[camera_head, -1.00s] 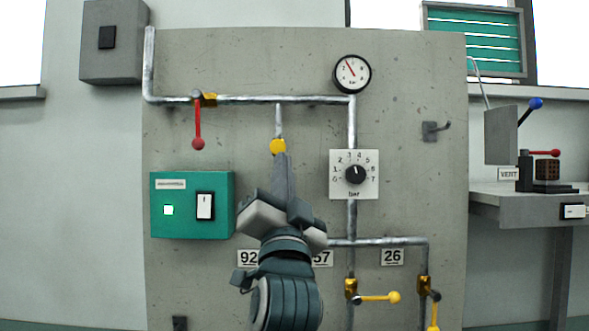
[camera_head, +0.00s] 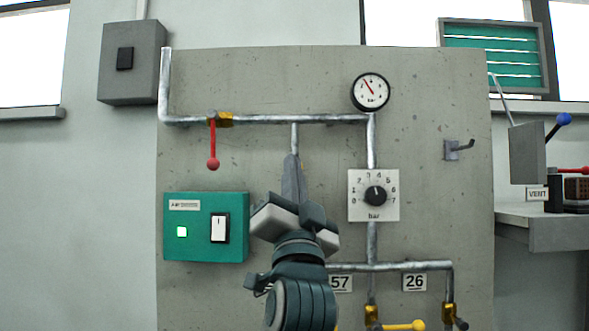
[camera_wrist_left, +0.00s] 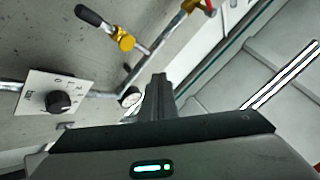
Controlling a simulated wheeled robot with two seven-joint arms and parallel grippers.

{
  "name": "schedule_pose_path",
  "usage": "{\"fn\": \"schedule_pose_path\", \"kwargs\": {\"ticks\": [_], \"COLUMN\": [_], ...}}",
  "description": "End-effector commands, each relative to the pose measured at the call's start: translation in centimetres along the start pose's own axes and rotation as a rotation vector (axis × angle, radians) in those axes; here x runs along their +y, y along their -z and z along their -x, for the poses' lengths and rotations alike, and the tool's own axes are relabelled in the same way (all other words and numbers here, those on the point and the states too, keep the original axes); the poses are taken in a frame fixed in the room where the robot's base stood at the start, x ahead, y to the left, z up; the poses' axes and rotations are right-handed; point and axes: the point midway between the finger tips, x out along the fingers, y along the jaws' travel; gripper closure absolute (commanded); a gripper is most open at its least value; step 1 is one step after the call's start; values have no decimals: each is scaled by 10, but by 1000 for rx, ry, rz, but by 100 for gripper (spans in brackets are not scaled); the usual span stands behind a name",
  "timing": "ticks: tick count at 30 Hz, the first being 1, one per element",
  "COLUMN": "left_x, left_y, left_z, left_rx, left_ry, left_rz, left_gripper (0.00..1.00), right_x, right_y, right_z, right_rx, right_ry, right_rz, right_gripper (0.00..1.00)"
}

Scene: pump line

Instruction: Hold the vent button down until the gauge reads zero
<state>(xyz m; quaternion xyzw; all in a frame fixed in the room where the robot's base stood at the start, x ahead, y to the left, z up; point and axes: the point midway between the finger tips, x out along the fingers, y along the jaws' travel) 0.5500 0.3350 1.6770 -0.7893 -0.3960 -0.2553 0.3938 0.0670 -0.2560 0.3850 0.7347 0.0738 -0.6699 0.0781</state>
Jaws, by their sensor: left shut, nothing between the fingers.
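My left gripper (camera_head: 291,160) is shut and empty, with its fingertips in front of the panel at the lower end of a short stub pipe (camera_head: 294,138). In the head view the fingers hide the yellow vent button. In the left wrist view a yellow button (camera_wrist_left: 127,43) shows on a brass fitting, up and left of my fingertips (camera_wrist_left: 158,77); they look apart from it. The round gauge (camera_head: 370,91) at the top of the panel has its needle pointing up and left, and its figures are too small to read. My right gripper is out of view.
A green box (camera_head: 205,247) with a white switch is left of my gripper. A red lever (camera_head: 213,160) hangs from the upper pipe. A dial plate (camera_head: 373,213) is to the right. Yellow-handled valves (camera_head: 405,326) are low on the panel.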

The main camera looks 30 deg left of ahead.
Motion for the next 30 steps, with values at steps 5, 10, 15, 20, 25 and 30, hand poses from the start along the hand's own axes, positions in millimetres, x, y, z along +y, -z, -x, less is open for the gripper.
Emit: {"fn": "schedule_pose_path", "kwargs": {"ticks": [5,10,15,20,25,30], "left_x": [10,20,30,35,37,38], "left_y": [-12,-22,-31,-36,-38,-38], "left_z": [-13,-27,-39,-47,-51,-52], "left_rx": [-2,-3,-3,-1,-2,-1], "left_ry": [-1,0,-1,-1,-1,-1], "left_rz": [-5,-4,-1,-1,0,0], "left_gripper": [100,100,100,100,100,100], "right_x": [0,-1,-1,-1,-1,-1], "right_y": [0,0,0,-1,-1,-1], "right_z": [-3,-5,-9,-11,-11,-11], "right_rx": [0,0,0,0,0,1], "right_ry": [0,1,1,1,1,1], "right_rz": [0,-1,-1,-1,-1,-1], "right_gripper": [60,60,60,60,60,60]}}
